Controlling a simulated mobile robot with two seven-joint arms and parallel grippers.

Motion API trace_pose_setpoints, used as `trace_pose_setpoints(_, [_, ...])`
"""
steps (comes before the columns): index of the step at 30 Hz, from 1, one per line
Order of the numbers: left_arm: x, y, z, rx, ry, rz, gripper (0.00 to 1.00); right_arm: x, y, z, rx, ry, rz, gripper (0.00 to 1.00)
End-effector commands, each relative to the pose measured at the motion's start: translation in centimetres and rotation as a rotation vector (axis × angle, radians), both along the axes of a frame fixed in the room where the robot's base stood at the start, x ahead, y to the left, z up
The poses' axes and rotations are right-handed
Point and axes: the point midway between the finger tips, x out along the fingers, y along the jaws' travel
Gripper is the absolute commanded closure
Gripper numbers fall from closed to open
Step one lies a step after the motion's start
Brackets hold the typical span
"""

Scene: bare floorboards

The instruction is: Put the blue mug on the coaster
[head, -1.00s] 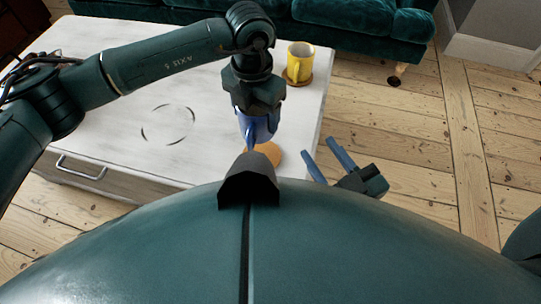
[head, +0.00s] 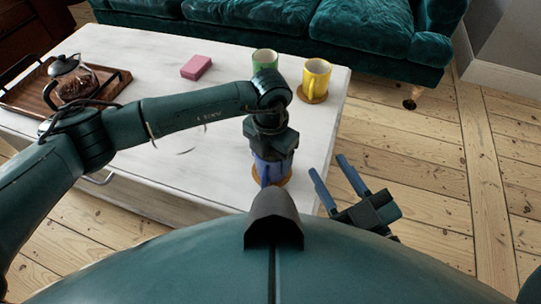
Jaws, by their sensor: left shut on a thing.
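The blue mug (head: 271,170) is at the near edge of the white table, upright under my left gripper (head: 268,155). My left gripper points down and is shut on the mug; its fingers are mostly hidden. A round orange-brown coaster (head: 286,181) shows around the mug's lower right side, under it in the picture. I cannot tell whether the mug's base touches the coaster. My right gripper (head: 328,178) is at the right, beyond the table's edge, with its two blue fingers apart and nothing between them.
On the white table (head: 210,120) stand a yellow mug (head: 316,77) on another coaster (head: 312,97), a green mug (head: 264,60), a pink block (head: 196,67) and a wooden tray (head: 112,82) with a coffee pot (head: 72,80). A green sofa (head: 360,28) stands behind.

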Motion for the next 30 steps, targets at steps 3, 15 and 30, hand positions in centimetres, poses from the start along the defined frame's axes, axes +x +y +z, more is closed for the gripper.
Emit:
trace_pose_setpoints(3, [0.0,0.0,0.1,-0.001,-0.002,-0.001,0.63,0.0,0.0,0.0,0.000,0.000,0.000,0.64])
trace_pose_setpoints(15, [0.0,0.0,-0.2,0.000,0.000,0.000,0.10,0.0,0.0,0.1,0.008,0.002,0.001,0.64])
trace_pose_setpoints(30, [0.1,0.0,3.5,-0.001,-0.003,-0.002,0.10,0.0,-0.1,0.8,-0.019,-0.004,-0.002,0.64])
